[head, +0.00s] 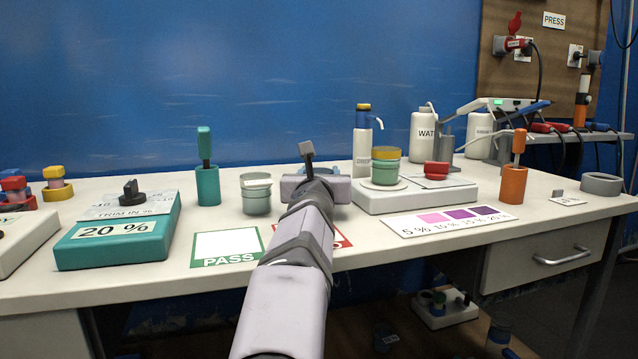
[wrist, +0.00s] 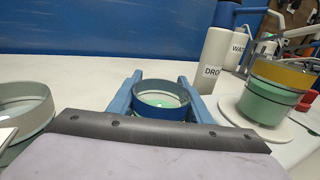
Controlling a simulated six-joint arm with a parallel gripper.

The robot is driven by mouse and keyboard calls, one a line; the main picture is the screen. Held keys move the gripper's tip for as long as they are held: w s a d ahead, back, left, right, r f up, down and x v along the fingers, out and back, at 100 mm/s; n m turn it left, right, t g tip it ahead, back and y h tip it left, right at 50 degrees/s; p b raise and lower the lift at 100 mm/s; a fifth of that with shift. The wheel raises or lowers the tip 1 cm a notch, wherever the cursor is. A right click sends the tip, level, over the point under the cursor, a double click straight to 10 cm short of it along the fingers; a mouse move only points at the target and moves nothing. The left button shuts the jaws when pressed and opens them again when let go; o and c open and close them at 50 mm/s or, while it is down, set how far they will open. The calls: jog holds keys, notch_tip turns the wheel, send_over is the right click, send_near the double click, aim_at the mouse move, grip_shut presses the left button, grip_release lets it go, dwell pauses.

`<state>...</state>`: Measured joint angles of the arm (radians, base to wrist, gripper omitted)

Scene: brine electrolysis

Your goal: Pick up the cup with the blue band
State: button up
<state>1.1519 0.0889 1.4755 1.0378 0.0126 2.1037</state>
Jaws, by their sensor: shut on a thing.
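The cup with the blue band (wrist: 160,112) stands upright in the middle of the wrist view, its round rim and pale green inside showing. My gripper (wrist: 160,84) is shut on it, with one blue finger along each side of the band. The cup's lower part is hidden behind the gripper body. In the head view my gripper (head: 318,186) is over the back of the bench, and my arm hides the cup there. I cannot tell whether the cup touches the bench.
A cup with a grey band (head: 256,194) stands close on the left. On the right, a yellow-banded cup (head: 385,168) sits on a white disc on a pale platform (head: 400,200), with a dropper bottle (head: 362,148) behind. A teal holder (head: 207,185) stands farther left. PASS card (head: 227,246) lies in front.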

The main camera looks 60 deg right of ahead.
jog(key=shift+r, duration=0.2)
notch_tip(320, 180, up, 10)
jog(key=p, duration=1)
jog(key=shift+f, duration=0.15)
jog(key=shift+m+g+p, duration=0.3)
jog(key=shift+g+p, duration=0.1)
jog(key=shift+p, duration=0.15)
jog(key=g+p, duration=0.1)
jog(key=a+m+g+p, duration=0.1)
jog(key=p, duration=0.1)
jog(key=m+g+h+p, duration=0.1)
jog(key=shift+s+a+r+p, duration=0.2)
jog(key=shift+a+r+p, duration=0.1)
jog(key=shift+r, duration=0.1)
jog(key=s+a+m+g+p, duration=0.7)
jog(key=s+a+g+p, duration=0.15)
jog(key=a+g, duration=0.3)
jog(key=shift+t+y, duration=0.4)
jog(key=shift+t, duration=0.05)
jog(key=shift+w+a+f, duration=0.1)
jog(key=shift+a+f, duration=0.05)
jog(key=shift+f, duration=2.5)
jog(key=shift+w+a+f, duration=0.1)
jog(key=shift+f, duration=2.55)
jog(key=shift+f+b, duration=0.2)
jog(key=shift+b, duration=0.1)
